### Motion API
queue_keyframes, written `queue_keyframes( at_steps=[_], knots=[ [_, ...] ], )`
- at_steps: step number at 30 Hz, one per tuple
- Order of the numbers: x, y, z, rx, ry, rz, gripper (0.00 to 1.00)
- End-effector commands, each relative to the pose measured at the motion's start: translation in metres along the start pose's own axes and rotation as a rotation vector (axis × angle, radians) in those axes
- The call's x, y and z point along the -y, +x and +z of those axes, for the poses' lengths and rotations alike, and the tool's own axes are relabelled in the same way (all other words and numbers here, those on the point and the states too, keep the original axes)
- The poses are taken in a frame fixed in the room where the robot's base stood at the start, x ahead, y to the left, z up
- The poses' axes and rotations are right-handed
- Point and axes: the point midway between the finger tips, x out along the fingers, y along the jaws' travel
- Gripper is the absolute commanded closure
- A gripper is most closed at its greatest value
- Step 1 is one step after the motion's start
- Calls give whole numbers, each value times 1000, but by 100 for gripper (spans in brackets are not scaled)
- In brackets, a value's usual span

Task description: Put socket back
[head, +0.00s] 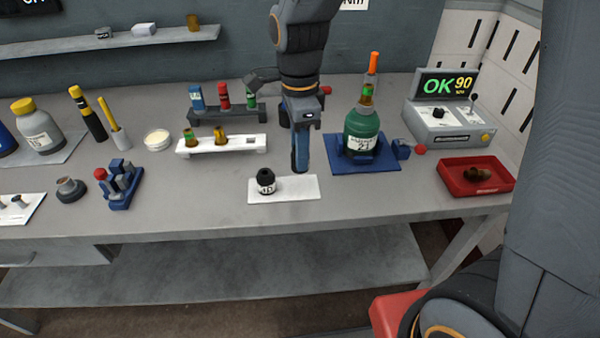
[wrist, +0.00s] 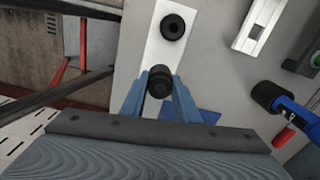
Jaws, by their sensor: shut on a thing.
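My gripper (head: 300,168) points down over the right end of a white mat (head: 305,186) on the bench. In the wrist view its two blue fingers (wrist: 160,86) are shut on a small black socket (wrist: 160,77). The head view does not show the held socket clearly. Another black socket (head: 265,180) with a white number label stands upright on the mat, left of my gripper. It also shows in the wrist view (wrist: 173,27), apart from the held one. I cannot tell whether the held socket touches the mat.
A white rail (head: 250,146) with amber pieces stands behind the mat. To the right are a green bottle (head: 361,130) on a blue base (head: 345,165), a tester reading OK 90 (head: 440,120), and a red tray (head: 450,178). A blue stand (head: 122,188) is left.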

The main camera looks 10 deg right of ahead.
Motion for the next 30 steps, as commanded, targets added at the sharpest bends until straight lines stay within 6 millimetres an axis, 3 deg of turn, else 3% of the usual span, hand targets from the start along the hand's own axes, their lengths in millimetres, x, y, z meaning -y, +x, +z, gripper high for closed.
queue_keyframes(
  at_steps=[15, 28, 29, 30],
  knots=[
    [-1, 57, -1, 0, 3, 2, 100],
    [0, 63, -1, 0, 3, 0, 100],
    [0, 63, -1, 0, 3, 0, 69],
    [0, 63, -1, 0, 3, 0, 62]
  ],
)
